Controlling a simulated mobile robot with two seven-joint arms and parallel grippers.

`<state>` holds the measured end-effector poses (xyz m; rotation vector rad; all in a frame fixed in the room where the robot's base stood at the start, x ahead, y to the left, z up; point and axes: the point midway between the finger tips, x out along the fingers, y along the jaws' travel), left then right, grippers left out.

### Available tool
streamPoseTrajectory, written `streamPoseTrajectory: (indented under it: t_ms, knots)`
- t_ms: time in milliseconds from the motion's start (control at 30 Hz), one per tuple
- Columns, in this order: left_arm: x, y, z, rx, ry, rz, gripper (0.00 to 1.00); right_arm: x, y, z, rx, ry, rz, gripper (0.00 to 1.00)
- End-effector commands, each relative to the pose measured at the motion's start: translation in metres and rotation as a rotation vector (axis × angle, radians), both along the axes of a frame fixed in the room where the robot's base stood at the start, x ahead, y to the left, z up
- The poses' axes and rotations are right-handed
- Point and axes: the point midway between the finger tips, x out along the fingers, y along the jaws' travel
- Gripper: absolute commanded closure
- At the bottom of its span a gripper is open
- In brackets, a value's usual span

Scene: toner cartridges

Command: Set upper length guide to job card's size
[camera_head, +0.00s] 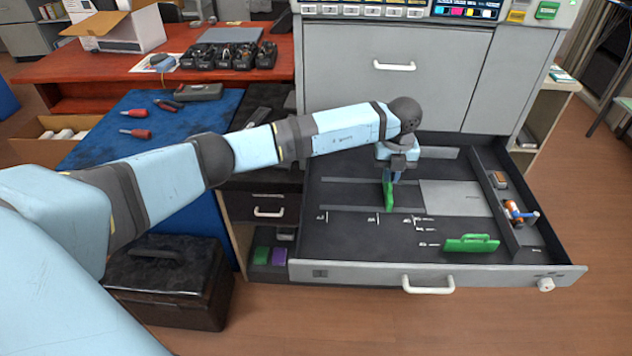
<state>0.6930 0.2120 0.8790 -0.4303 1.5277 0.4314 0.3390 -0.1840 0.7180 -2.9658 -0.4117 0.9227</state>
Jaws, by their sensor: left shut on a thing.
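The paper drawer (340,268) is pulled out of the grey machine. A green upright guide (389,197) stands in the drawer, left of its middle, near the slots and size marks on the dark floor. My left gripper (393,178) reaches in from above and is shut on the top of this guide. A second green guide (472,243) sits near the drawer's front, to the right, and nothing touches it. I cannot make out a job card or read the size marks. My right gripper is not in view.
A side compartment at the drawer's right holds an orange and blue item (517,212). A black case (170,280) stands on the floor at left. A blue mat (190,120) with red screwdrivers lies beyond my arm. The drawer floor between the guides is clear.

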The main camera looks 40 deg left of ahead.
Motion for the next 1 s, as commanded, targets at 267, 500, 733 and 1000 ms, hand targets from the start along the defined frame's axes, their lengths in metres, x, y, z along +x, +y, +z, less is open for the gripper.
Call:
streamPoseTrajectory:
  t_ms: [267,500,733,1000]
  knots:
    - [0.011,-0.018,-0.001,-0.002,-0.001,-0.001,1.0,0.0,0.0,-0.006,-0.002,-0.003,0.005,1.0]
    - [0.02,-0.032,-0.001,-0.002,-0.001,0.0,1.0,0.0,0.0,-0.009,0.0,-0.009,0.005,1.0]
    - [0.027,-0.045,-0.001,-0.001,-0.001,0.0,1.0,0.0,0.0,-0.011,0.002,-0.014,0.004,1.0]
    - [0.027,-0.044,-0.001,-0.001,-0.001,0.0,0.72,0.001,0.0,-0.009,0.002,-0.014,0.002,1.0]
